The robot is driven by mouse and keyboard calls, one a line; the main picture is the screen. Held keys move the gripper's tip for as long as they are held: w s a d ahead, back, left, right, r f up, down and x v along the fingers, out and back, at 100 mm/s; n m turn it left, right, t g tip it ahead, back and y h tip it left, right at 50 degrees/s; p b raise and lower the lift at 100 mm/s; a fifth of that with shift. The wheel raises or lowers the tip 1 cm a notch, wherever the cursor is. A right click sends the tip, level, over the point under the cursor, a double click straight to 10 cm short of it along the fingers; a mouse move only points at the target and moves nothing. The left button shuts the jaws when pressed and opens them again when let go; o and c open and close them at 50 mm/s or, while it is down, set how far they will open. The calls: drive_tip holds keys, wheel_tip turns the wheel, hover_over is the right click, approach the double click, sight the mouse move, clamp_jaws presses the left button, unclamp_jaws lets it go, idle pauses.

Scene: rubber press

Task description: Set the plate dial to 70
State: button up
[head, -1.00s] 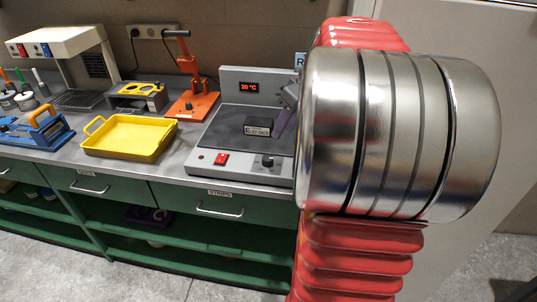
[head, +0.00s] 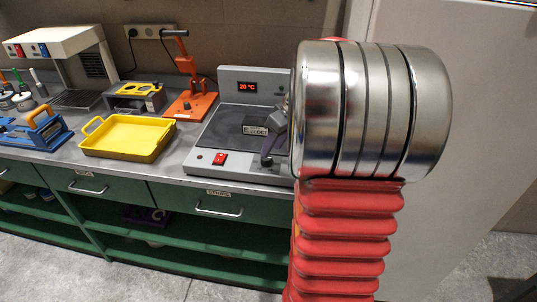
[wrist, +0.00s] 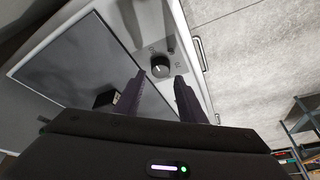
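The hot plate (head: 225,125) is a grey unit with a dark flat top on the bench. Its plate dial (wrist: 160,67) is a round black knob with a light pointer mark, on the light front strip in the wrist view. The red display (head: 248,86) seems to read 20 °C.
A dark labelled block (head: 255,130) sits on the plate; it also shows beside my left finger in the wrist view (wrist: 105,98). A red switch (head: 219,159) is on the front strip. A yellow tray (head: 128,136) and an orange stand (head: 192,98) stand to the left.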

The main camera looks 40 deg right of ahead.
sight(268, 158)
drive_tip(key=shift+x, duration=2.4)
drive_tip(key=shift+c, duration=0.4)
drive_tip(key=c, duration=0.7)
